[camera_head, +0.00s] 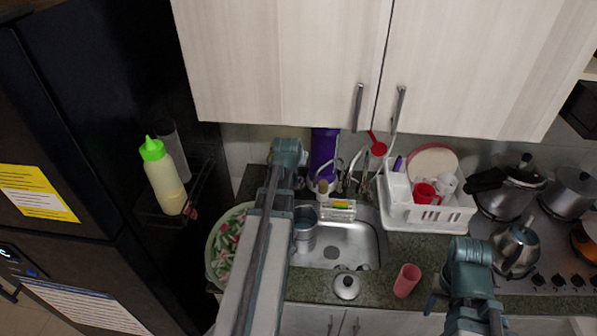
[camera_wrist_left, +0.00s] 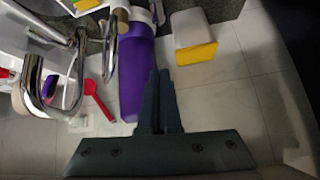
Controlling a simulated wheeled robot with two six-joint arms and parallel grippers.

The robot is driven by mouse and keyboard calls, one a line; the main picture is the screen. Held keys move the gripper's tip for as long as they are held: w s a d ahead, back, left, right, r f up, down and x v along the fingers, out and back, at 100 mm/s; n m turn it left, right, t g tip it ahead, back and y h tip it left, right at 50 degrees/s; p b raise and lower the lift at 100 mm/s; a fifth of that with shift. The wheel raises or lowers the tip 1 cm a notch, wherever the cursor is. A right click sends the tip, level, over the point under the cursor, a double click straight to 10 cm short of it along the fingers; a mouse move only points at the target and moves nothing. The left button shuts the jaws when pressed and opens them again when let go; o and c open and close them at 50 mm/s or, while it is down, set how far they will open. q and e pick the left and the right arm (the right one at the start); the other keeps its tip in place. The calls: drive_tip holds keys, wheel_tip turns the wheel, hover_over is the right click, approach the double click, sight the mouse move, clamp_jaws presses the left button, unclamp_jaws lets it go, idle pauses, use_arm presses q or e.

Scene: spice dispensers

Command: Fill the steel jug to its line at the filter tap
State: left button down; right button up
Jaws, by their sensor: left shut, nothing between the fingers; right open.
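The steel jug (camera_head: 305,228) stands in the left part of the sink, close beside my left arm, which partly covers the area. Its line and water level cannot be made out. Chrome taps (camera_head: 337,172) rise behind the sink; which is the filter tap is unclear. They show upside down in the left wrist view (camera_wrist_left: 72,90). My left gripper (camera_wrist_left: 160,78) is shut and empty, in front of the tiled wall beside a purple bottle (camera_wrist_left: 135,75). My right gripper (camera_head: 470,252) is open and empty at the counter's front right, beside the stove.
A white dish rack (camera_head: 430,214) with cups stands right of the sink (camera_head: 350,243). A pink cup (camera_head: 407,280) and a steel lidded pot (camera_head: 346,286) stand on the front counter. A kettle (camera_head: 515,250) sits on the stove. A floral plate (camera_head: 222,245) is left of the sink.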

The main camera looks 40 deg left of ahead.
use_arm(q)
drive_tip(key=shift+a, duration=0.1)
idle(0.3)
drive_tip(key=b, duration=0.8)
hover_over(298, 180)
drive_tip(key=w, duration=0.3)
drive_tip(key=f, duration=0.8)
drive_tip(key=shift+s+a+f, duration=0.15)
drive_tip(key=shift+a, duration=0.25)
drive_tip(key=shift+s+d+f+b, duration=0.2)
drive_tip(key=shift+s+f+b, duration=0.3)
drive_tip(key=shift+b, duration=0.1)
drive_tip(key=shift+s+d+f+b, duration=0.2)
drive_tip(key=shift+s+f+b, duration=0.25)
drive_tip(key=shift+s+b, duration=0.1)
drive_tip(key=shift+s+d+f, duration=0.1)
drive_tip(key=shift+s+f, duration=0.15)
drive_tip(key=shift+s, duration=0.05)
